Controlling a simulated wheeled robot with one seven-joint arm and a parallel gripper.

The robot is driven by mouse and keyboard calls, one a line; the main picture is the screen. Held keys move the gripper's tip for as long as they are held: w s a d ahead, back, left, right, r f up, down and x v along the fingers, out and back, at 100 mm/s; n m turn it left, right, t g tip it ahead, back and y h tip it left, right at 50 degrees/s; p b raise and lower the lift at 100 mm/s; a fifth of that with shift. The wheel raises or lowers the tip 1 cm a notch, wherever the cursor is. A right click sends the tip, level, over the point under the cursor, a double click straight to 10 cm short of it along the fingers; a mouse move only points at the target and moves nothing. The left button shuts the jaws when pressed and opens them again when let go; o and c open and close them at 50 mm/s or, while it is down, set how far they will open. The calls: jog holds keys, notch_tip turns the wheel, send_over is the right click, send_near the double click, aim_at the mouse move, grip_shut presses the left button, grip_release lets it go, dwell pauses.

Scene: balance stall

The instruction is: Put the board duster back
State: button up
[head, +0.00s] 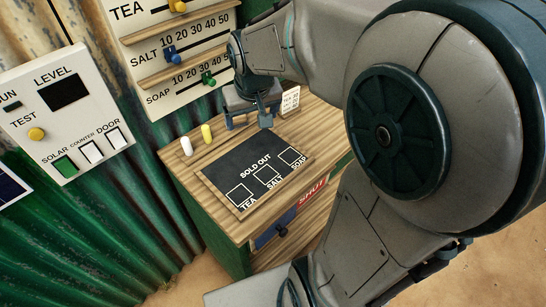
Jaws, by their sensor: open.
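My gripper (248,121) is open, pointing down over the back part of the wooden counter (180,172), behind the sold-out board. I cannot make out the board duster in the head view; the gripper and arm hide part of the counter. The black board (255,163) reads SOLD OUT, with empty boxes marked TEA, SALT and SOAP, and lies in a wooden frame on the counter. A white chalk-like piece (187,146) and a yellow one (207,135) stand left of the gripper. Whether the fingers touch anything is unclear.
A small printed card (290,101) stands right of the gripper. A wall panel (170,50) has number scales and coloured sliders. A switch panel (68,115) is at left. My arm covers the right side.

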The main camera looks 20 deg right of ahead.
jog(key=s, duration=1.4)
jog(key=shift+s+f+g, duration=0.3)
jog(key=shift+g, duration=0.1)
